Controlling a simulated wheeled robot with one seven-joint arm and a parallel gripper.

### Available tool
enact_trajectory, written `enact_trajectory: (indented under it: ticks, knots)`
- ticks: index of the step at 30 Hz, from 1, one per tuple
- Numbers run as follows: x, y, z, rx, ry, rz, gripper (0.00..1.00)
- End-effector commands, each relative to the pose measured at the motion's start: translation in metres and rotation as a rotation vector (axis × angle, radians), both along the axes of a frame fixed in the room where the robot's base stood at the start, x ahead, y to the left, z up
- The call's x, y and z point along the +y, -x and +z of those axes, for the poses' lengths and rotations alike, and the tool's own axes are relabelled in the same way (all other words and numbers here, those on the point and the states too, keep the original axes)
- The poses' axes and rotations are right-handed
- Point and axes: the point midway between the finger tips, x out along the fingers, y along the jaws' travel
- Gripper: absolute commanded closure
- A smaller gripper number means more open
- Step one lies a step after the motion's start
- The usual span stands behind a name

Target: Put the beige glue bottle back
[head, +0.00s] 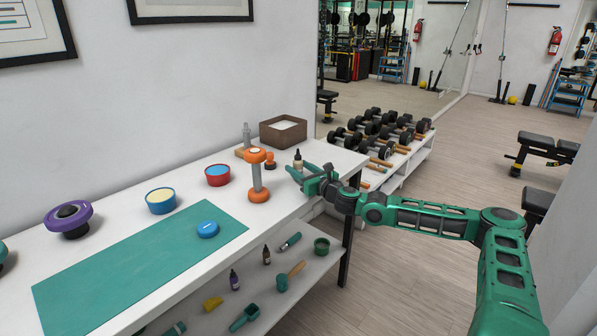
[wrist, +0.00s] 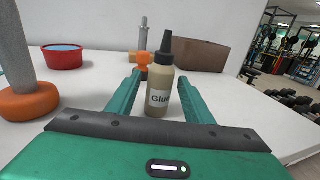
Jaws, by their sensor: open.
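The beige glue bottle (wrist: 161,92) has a black nozzle cap and a white label reading "Glu". It stands upright on the white table, and its upper part also shows in the head view (head: 298,161) near the table's right end. My gripper (head: 301,172) is open and low over the tabletop. In the wrist view its two green fingers (wrist: 162,80) lie on either side of the bottle, with a small gap visible on each side. The bottle's base is partly hidden in the head view by my gripper.
An orange-ended grey post (head: 257,178), an orange stamp (head: 270,161), a grey tool on a wooden base (head: 246,143) and a brown box (head: 270,134) stand nearby. A red tub (head: 217,175) and green mat (head: 120,275) are left. A lower shelf (head: 304,268) holds small bottles and tools.

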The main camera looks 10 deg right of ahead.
Motion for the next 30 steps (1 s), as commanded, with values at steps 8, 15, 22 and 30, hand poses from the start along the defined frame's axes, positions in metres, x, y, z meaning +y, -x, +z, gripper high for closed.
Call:
enact_trajectory:
  ticks: [8,15,22,30]
  knots:
    - [-0.012,0.027,0.002,0.001,0.001,-0.001,0.53]
    - [-0.029,0.073,0.002,0.001,0.0,-0.002,0.53]
    - [-0.04,0.103,0.003,0.0,0.0,0.0,0.53]
    - [-0.043,0.112,0.002,0.001,0.0,0.0,0.53]
